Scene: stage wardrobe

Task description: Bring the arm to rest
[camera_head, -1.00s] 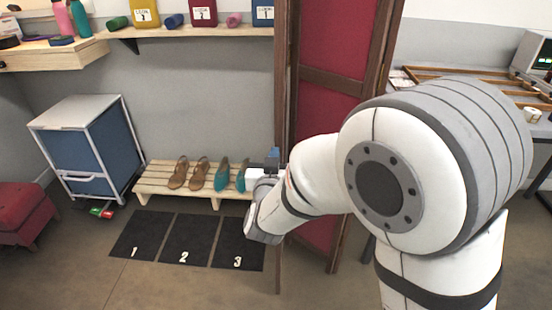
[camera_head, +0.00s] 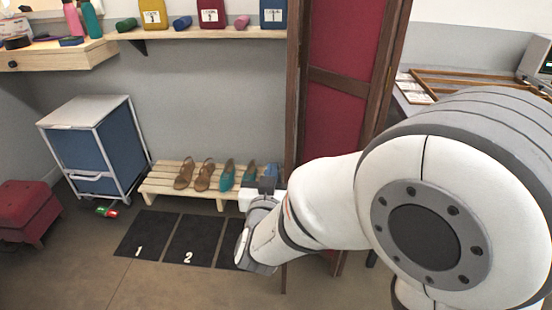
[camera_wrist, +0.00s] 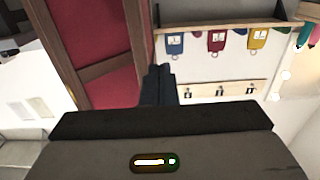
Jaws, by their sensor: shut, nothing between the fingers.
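My arm reaches in from the right of the head view, bent, with its forearm pointing left and down. My gripper (camera_head: 269,174) is at its far end, seen partly from behind, in front of the right end of the shoe bench. In the wrist view my gripper (camera_wrist: 158,84) shows as dark fingers close together, with nothing between them. In the head view the arm hides most of mat 3.
A slatted bench (camera_head: 165,184) holds brown and teal shoes. Dark numbered mats (camera_head: 150,232) lie on the floor. A red folding screen (camera_head: 340,112) with a wooden frame stands close behind the arm. A blue drawer cabinet (camera_head: 95,150) and red stool (camera_head: 25,208) are at left.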

